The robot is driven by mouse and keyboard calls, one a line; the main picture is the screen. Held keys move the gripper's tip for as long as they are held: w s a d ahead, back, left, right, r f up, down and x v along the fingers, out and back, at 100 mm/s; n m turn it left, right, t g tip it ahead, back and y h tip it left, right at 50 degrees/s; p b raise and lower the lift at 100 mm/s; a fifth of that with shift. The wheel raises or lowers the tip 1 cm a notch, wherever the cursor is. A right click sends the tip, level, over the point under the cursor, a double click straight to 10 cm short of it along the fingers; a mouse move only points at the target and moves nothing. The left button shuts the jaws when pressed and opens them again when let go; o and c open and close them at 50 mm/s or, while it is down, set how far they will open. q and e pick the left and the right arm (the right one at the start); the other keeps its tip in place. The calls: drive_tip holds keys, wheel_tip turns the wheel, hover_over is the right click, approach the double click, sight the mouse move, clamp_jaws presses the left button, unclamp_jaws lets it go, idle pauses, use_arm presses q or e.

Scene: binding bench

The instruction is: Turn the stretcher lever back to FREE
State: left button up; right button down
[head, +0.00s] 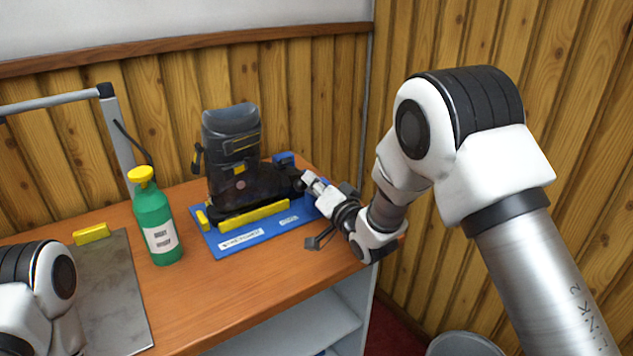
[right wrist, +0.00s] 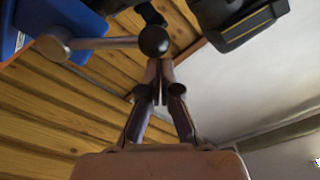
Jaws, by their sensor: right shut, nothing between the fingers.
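The blue stretcher (head: 262,236) stands on the bench with a black boot (head: 228,135) on it. The stretcher lever is a metal rod with a round black knob (right wrist: 153,42); it shows in the right wrist view, its pivot end beside the blue body. I cannot make out the lever or read its marking in the head view. My right gripper (head: 310,182) is at the stretcher's right end. In the right wrist view its fingers (right wrist: 160,70) are shut and empty, close to the knob; contact is unclear. My left gripper is out of view.
A green bottle (head: 155,222) with a yellow cap stands left of the stretcher. A grey metal plate (head: 105,285) and a yellow block (head: 91,234) lie further left. A grey frame (head: 118,135) stands behind. The bench front is clear; a wooden wall is close behind.

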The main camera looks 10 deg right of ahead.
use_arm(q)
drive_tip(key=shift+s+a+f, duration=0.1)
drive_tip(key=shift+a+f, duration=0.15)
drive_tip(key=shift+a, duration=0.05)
use_arm(e)
drive_tip(key=shift+s+a+f, duration=0.1)
drive_tip(key=shift+a+f, duration=0.2)
drive_tip(key=shift+f, duration=0.1)
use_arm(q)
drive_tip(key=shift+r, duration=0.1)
